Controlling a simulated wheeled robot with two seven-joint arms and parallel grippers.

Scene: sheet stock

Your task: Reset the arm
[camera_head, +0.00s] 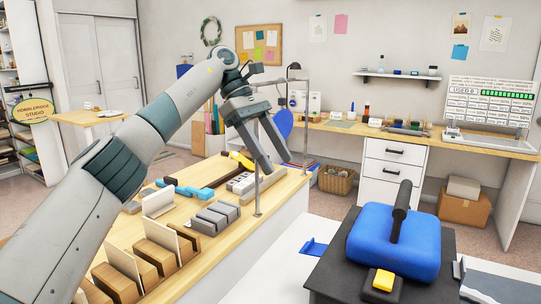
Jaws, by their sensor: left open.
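My left arm (125,155) comes in from the lower left and stretches up across the wooden workbench. My left gripper (278,166) is at its end, pointing down above the bench's far right part. Its two dark grey fingers are apart, and nothing shows between them. A thin metal frame stands close by it; I cannot tell whether they touch. My right gripper is not in view.
The wooden bench (224,237) holds grey blocks (215,217), brown blocks with white sheets (155,255) and blue tools (180,188). At the right, a blue block with a black handle (395,240) and a yellow-topped piece (384,281) sit on a dark stand.

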